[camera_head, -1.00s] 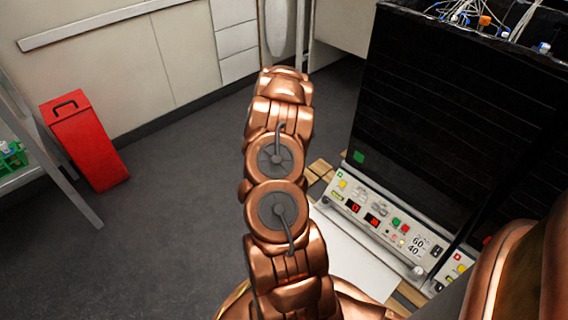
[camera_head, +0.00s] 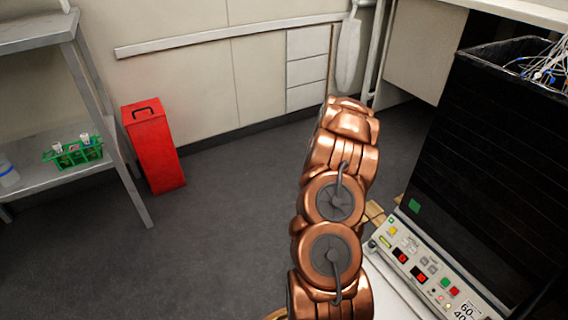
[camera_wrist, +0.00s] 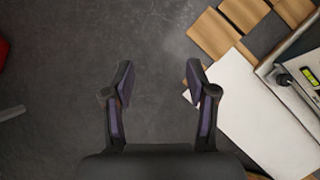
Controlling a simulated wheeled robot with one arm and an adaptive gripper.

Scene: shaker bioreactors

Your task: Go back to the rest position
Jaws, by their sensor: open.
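My gripper (camera_wrist: 158,85) shows in the wrist view. Its two fingers are wide apart with nothing between them, and dark grey floor lies beyond. In the head view my copper arm rises through the middle right, and the gripper itself is not visible there. The black shaker bioreactor (camera_head: 480,170) stands right of my arm. Its white control panel (camera_head: 425,268) has red displays and coloured buttons. A corner of that panel also shows at the right edge of the wrist view (camera_wrist: 308,72).
A red box (camera_head: 154,150) stands on the floor at left. A metal shelf (camera_head: 40,180) holds a green tube rack (camera_head: 72,152). White cabinets (camera_head: 265,75) line the back wall. Wooden blocks (camera_wrist: 216,34) and a white board (camera_wrist: 245,100) lie near the panel. The floor (camera_head: 215,235) left of my arm is clear.

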